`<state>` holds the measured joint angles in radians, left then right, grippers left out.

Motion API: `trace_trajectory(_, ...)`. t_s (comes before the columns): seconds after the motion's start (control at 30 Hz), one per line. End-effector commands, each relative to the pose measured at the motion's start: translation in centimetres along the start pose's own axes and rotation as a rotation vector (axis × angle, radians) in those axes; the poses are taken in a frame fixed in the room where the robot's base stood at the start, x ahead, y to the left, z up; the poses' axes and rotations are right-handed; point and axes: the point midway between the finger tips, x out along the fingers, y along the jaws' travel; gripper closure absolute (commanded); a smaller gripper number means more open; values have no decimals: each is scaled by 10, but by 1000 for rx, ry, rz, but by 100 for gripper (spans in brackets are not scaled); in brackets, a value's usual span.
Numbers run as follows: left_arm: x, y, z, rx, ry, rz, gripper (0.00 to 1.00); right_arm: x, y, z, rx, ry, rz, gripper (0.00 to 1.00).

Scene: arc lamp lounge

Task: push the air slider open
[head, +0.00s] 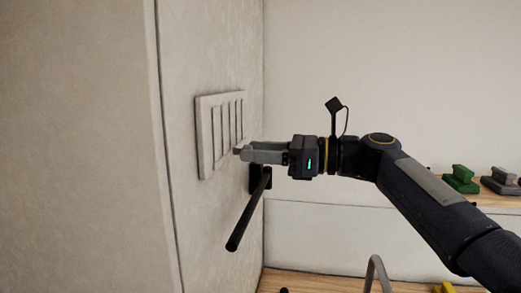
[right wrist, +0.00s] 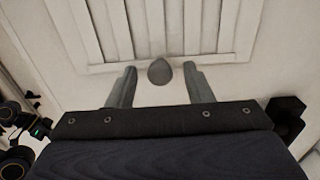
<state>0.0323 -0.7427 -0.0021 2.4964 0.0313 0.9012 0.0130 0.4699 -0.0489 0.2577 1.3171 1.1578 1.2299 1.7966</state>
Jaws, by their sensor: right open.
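The air slider is a pale slatted vent panel (head: 205,137) on the wall left of centre in the head view. Its slats and lower frame (right wrist: 165,25) fill the top of the right wrist view. A small grey rounded knob (right wrist: 159,72) sits at the panel's lower edge. My right gripper (head: 243,152) reaches in from the right, close to the panel's right part. Its fingers are open, one on each side of the knob, with visible gaps. Contact with the panel cannot be told. My left gripper is not in view.
A black rod (head: 247,213) sticks out from a wall mount just below my right gripper. At the right, a shelf holds a green object (head: 461,180) and a grey one (head: 499,181). A grey curved tube (head: 377,272) stands at the bottom.

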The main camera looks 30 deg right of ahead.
Motion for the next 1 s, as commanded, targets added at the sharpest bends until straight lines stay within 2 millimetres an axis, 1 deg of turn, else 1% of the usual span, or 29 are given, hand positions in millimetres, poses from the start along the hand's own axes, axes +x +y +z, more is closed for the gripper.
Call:
trace_trajectory(0.1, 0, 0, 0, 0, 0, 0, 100, 0, 0, 0, 0, 0, 0, 54)
trace_trajectory(0.4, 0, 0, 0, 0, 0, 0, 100, 0, 0, 0, 0, 0, 0, 93)
trace_trajectory(0.47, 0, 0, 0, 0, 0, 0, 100, 0, 0, 0, 0, 0, 0, 100)
trace_trajectory(0.67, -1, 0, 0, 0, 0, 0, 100, 0, -1, 0, 0, 0, 0, 100)
trace_trajectory(0.77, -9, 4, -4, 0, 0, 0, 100, 0, -8, 4, 2, 0, 2, 100)
trace_trajectory(0.87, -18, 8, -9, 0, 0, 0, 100, 0, -20, 5, 2, 1, 2, 100)
trace_trajectory(0.93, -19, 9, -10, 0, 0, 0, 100, 0, -25, 3, 2, 0, 1, 100)
trace_trajectory(1.0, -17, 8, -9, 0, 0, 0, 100, 0, -25, 0, 0, 0, -2, 100)
